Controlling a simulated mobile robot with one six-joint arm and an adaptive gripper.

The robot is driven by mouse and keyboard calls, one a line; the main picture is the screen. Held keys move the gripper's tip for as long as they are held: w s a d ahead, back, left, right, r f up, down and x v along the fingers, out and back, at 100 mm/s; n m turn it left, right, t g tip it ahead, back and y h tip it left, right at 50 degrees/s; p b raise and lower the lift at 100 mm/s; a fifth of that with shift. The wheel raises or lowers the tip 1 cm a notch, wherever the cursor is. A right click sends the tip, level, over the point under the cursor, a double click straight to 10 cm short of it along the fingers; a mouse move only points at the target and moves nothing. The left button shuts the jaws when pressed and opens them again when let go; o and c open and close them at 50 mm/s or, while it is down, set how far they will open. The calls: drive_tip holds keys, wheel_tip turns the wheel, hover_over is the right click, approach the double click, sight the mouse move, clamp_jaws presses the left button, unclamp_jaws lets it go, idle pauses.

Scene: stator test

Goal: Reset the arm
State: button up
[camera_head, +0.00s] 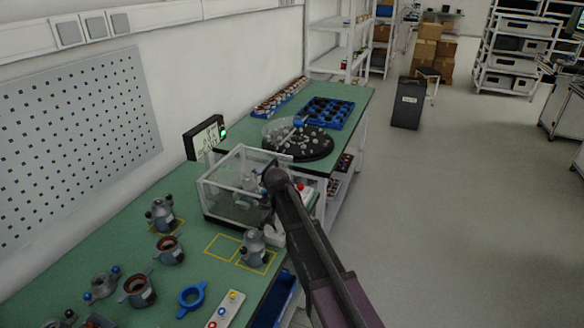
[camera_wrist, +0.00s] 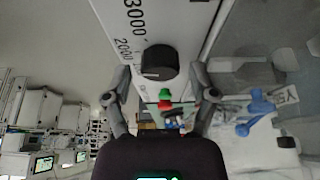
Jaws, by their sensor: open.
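My gripper (camera_wrist: 163,95) is open in the wrist view, with its two fingers spread apart and nothing between them that I can see held. Ahead of it is a white panel (camera_wrist: 120,40) with a black knob (camera_wrist: 158,62) and printed numbers. A green button and a red button show between the fingers. In the head view my dark arm reaches up from the lower right to beside the clear box (camera_head: 225,178) on the green bench. My fingertips cannot be made out there.
The green bench (camera_head: 110,225) carries several grey stator-like parts (camera_head: 169,250), a blue ring (camera_head: 191,298) and a button strip (camera_head: 227,309). A dark round tray (camera_head: 311,146) and a blue crate (camera_head: 346,118) stand farther back. The floor (camera_head: 440,220) to the right is clear.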

wheel_tip(320, 180, up, 9)
drive_tip(key=p, duration=0.9)
drive_tip(key=shift+r+p, duration=0.5)
drive_tip(key=shift+s, duration=0.5)
drive_tip(key=shift+s, duration=0.1)
